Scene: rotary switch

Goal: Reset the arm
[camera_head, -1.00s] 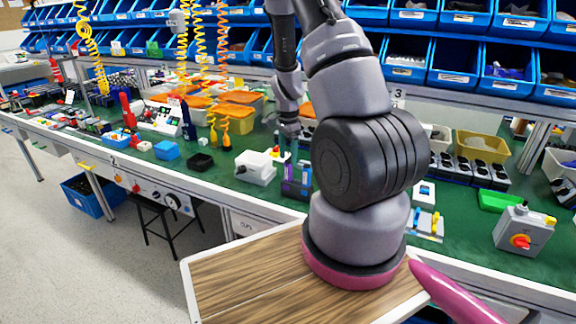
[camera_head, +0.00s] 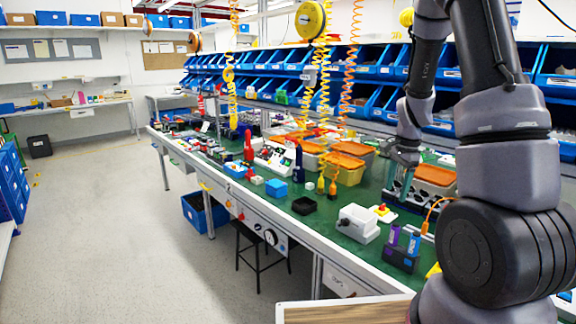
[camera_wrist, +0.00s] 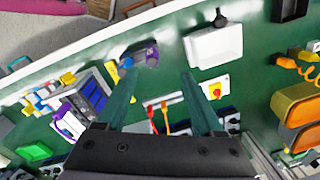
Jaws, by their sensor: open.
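My gripper (camera_wrist: 158,74) is open in the wrist view, with its two greenish fingers apart and nothing held between them. It points down over the green bench top (camera_wrist: 255,75). In the head view my gripper (camera_head: 404,160) hangs above the right part of the bench, small and partly in shadow. My arm fills the right side of that view.
A white box (camera_head: 357,223) and a dark holder with purple and blue items (camera_head: 402,248) stand near the bench's front edge. Blue bins line the back.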

